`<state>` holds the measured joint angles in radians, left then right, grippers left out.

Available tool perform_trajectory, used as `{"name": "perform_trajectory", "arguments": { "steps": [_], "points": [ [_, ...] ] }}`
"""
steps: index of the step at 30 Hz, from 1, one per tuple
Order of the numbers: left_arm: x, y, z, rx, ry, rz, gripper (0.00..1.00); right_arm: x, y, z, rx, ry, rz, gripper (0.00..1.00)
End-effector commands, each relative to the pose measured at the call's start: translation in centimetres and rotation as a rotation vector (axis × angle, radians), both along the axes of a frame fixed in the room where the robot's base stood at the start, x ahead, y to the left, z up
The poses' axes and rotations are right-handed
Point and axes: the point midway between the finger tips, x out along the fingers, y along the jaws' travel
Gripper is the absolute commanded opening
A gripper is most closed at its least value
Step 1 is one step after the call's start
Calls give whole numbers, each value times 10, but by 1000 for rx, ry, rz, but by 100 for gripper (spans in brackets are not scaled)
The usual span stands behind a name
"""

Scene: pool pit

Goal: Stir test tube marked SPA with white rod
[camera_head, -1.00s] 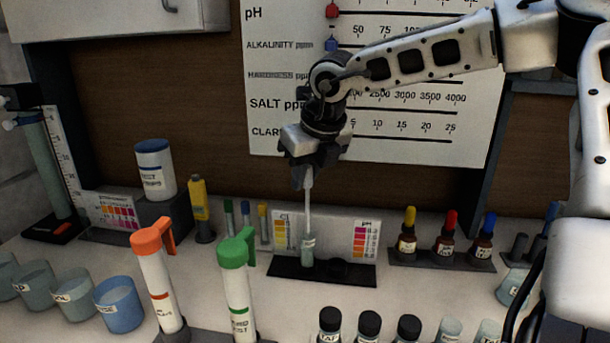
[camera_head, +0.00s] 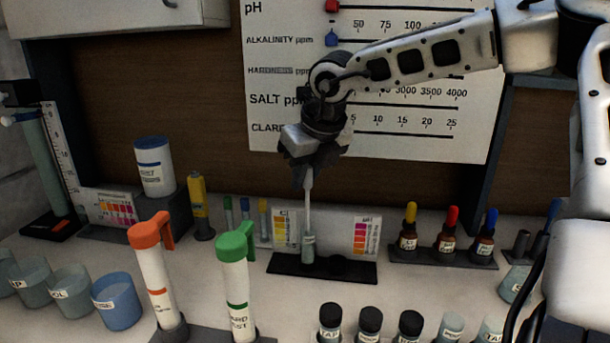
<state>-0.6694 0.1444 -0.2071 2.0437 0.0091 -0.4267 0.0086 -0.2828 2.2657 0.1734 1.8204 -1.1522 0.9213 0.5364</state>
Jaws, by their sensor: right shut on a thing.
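My right gripper (camera_head: 307,177) is shut on the white rod (camera_head: 309,206), pointing down. The rod hangs upright below the fingers, and its lower end is inside a small test tube (camera_head: 308,246). The tube stands in a black holder (camera_head: 350,271) in front of the colour charts. A small label is on the tube, but it is too small to read. The rod's tip is hidden in the tube. My left gripper does not show.
Dropper bottles with yellow, red and blue tops (camera_head: 447,242) stand to the right. Black-capped bottles (camera_head: 369,322) are in front. An orange-capped tube (camera_head: 154,270) and a green-capped tube (camera_head: 236,280) stand left of the holder. Several cups (camera_head: 117,301) are at the far left.

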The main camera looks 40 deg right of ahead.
Motion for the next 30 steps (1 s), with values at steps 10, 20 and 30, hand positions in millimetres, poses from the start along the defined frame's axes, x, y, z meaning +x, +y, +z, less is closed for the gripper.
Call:
{"name": "perform_trajectory", "arguments": {
  "steps": [10,20,30],
  "points": [
    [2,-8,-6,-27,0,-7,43,0,0,-13,0,0,0,0],
    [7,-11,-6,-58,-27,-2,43,0,0,-29,0,0,0,0],
    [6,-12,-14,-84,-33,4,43,0,0,-46,0,0,0,0]
  ]
}}
